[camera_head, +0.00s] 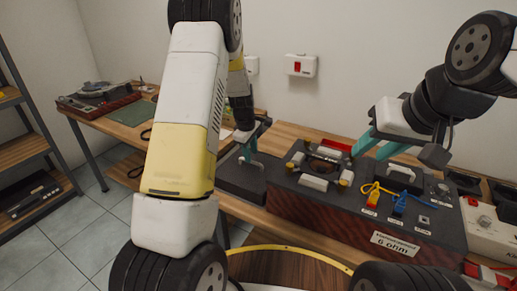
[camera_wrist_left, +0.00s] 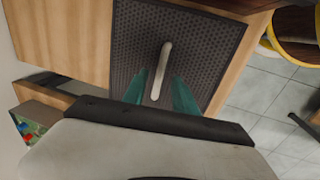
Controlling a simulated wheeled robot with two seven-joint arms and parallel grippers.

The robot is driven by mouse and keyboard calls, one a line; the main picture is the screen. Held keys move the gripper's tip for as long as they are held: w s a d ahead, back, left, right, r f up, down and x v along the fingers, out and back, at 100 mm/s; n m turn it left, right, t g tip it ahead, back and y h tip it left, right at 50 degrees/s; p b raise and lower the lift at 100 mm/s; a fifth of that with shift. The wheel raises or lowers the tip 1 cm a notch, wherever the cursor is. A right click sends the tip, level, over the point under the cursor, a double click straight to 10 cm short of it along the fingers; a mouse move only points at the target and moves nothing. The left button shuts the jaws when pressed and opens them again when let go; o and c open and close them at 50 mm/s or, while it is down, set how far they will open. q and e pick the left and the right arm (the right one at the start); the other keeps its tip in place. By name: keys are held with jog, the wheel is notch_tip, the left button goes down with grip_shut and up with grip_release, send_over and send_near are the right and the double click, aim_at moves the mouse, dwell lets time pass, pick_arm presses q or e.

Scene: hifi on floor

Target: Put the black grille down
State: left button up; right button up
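The black grille (camera_head: 240,180) is a dark perforated square panel with a pale bar handle (camera_wrist_left: 164,60). It appears to lie flat on the wooden bench, left of the speaker box, and fills the upper middle of the left wrist view (camera_wrist_left: 215,45). My left gripper (camera_head: 249,150) is over it, with teal fingers pointing down. In the left wrist view its fingers (camera_wrist_left: 159,92) stand apart on either side of the handle's near end, with gaps visible. My right gripper (camera_head: 376,147) has its teal fingers apart above the box and appears empty.
The dark box labelled 6 ohm (camera_head: 395,244) stands close right of the grille, with yellow and blue plugs on top. A turntable (camera_head: 98,95) and green mat (camera_head: 132,112) are on the left bench. A shelf (camera_head: 28,150) stands far left.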

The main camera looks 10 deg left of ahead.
pick_arm(q)
jog(key=s+r+m, duration=0.1)
jog(key=s+r, duration=0.2)
jog(key=r, duration=0.3)
jog(key=s+r+m+t+h, duration=0.1)
jog(key=s+r+m, duration=0.15)
jog(key=r, duration=0.45)
jog(key=s+r, duration=0.4)
jog(key=r, duration=0.2)
jog(key=s+r+m+t, duration=0.1)
jog(key=s+r+m, duration=0.1)
jog(key=s, duration=0.5)
jog(key=s+d+r+m+t, duration=0.1)
jog(key=s+r+m, duration=0.2)
jog(key=s+m, duration=0.2)
jog(key=s+r+m+t, duration=0.1)
jog(key=s+r+m, duration=0.2)
jog(key=s, duration=0.8)
jog(key=shift+d+m, duration=0.25)
jog(key=shift+m, duration=0.3)
